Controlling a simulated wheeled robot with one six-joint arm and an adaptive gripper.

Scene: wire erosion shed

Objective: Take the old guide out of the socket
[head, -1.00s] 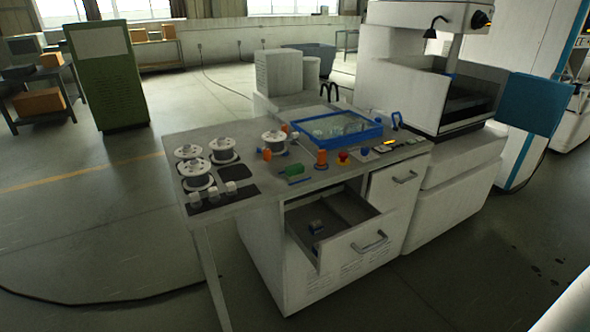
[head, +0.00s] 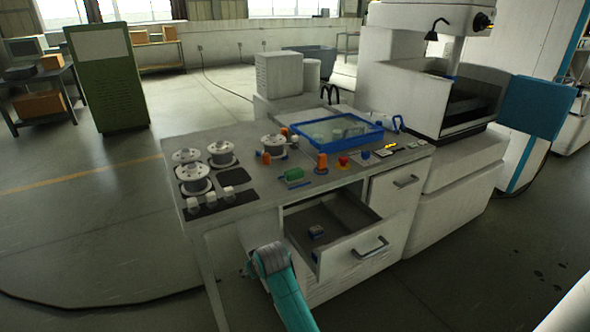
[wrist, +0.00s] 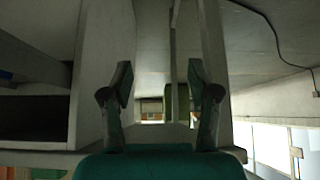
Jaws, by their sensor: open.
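I cannot tell for sure which part is the old guide or its socket. On the bench top (head: 240,212), several small parts stand at the middle: an orange upright piece (head: 321,163), a green block (head: 293,175) and a red knob (head: 343,160). My teal arm shows at the bottom middle of the head view, in front of the bench, left of the open drawer (head: 345,248). In the wrist view my gripper (wrist: 160,95) is open, its two dark fingers wide apart with nothing between them. It is away from the small parts on the bench top.
Several white spools (head: 221,154) stand on the bench's left side. A blue-rimmed tray (head: 337,146) lies at the back. The pulled-out drawer holds a small dark piece (head: 316,232). A machine (head: 440,90) stands at the right. The floor left of the bench is clear.

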